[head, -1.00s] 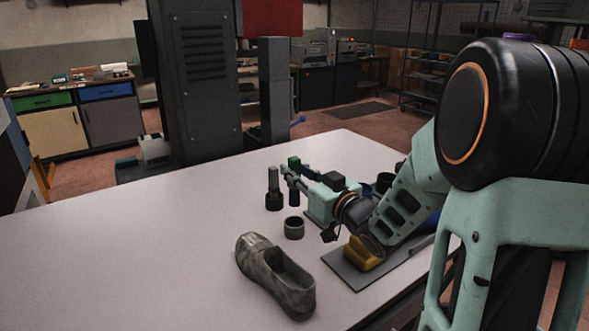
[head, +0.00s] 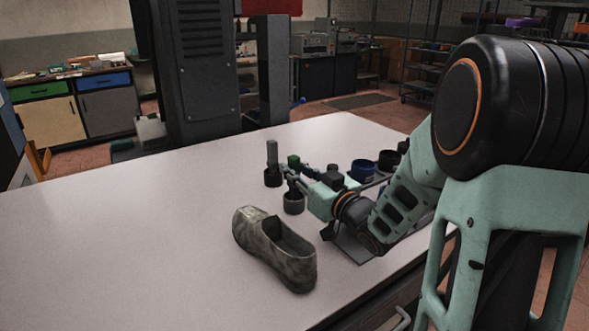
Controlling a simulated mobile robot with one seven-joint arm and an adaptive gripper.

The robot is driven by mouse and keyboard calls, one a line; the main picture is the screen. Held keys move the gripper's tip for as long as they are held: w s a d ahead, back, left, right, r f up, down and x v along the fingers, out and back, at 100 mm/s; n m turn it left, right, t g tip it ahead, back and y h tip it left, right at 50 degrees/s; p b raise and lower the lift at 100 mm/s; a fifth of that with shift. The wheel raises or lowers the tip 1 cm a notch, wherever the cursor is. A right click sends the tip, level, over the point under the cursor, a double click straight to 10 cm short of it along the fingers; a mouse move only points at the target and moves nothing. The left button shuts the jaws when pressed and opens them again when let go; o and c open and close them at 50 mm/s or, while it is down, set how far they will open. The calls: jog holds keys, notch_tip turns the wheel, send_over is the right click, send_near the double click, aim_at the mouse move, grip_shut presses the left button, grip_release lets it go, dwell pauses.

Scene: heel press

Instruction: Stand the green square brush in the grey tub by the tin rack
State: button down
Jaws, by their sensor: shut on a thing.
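My gripper (head: 286,174) is shut on the green square brush (head: 294,160), with its green end upward. The brush is directly over the grey tub (head: 294,205), and its lower part appears to reach the tub's mouth. The fingers partly hide it, so I cannot tell whether it is inside or touching the bottom. The tin rack, with a blue tin (head: 362,171) and another dark blue tin (head: 388,160), is behind my arm to the right and partly hidden.
A grey brush (head: 272,153) stands in a black tub (head: 272,178) just left of the grey tub. A mottled grey shoe (head: 275,250) lies in front. A grey mat (head: 350,247) is partly under my arm. The left of the table (head: 120,230) is clear.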

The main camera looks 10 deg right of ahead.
jog(key=shift+f, duration=0.15)
jog(key=c, duration=1.7)
grip_release()
jog(key=v, duration=1.2)
